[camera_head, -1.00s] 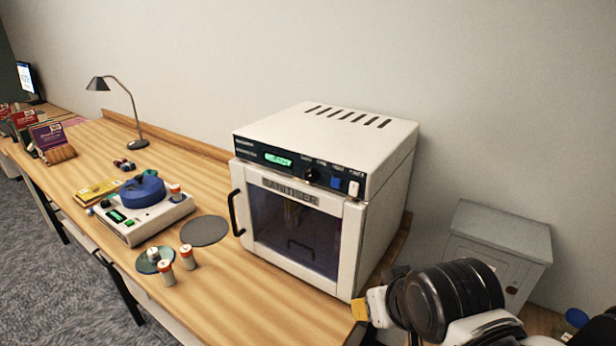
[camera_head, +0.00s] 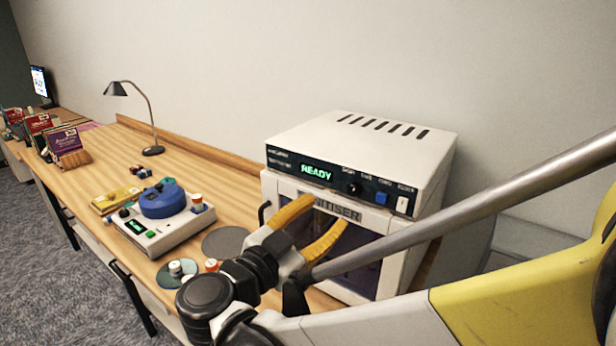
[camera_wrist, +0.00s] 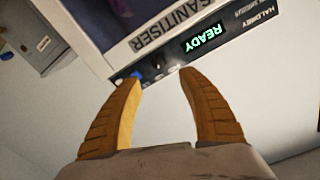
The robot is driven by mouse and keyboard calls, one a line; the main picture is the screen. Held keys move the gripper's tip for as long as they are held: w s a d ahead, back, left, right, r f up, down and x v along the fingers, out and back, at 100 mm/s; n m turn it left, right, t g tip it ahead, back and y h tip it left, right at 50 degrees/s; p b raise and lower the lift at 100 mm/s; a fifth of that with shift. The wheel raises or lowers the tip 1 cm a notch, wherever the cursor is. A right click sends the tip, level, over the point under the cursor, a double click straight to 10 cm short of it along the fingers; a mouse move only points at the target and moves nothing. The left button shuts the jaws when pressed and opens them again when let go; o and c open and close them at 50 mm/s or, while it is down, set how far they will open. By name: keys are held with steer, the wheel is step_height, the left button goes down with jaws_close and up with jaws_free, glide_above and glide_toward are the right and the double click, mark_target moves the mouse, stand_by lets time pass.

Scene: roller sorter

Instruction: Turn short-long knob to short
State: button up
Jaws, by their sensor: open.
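The white sanitiser (camera_head: 425,165) stands on the bench with a dark control panel across its upper front. A small black round knob (camera_head: 353,188) sits on the panel between the green READY display (camera_head: 316,172) and a blue button (camera_head: 381,198). Small labels sit above it, too small to read, and I cannot tell its setting. My gripper (camera_head: 328,212) is open and empty, its yellow fingers in front of the sanitiser door below the panel. In the wrist view the fingers (camera_wrist: 160,78) point at the inverted panel; the knob is hard to make out there.
A white device with a round blue top (camera_head: 162,200) stands on the bench (camera_head: 215,185) at left, near a dark disc (camera_head: 225,242) and small containers. A white switch (camera_head: 403,205) is at the panel's right end. A lamp (camera_head: 152,120) stands behind.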

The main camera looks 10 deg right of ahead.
mark_target(352, 192)
steer(key=b+x, duration=0.2)
steer(key=x, duration=0.8)
steer(key=shift+d, duration=0.35)
jaws_close()
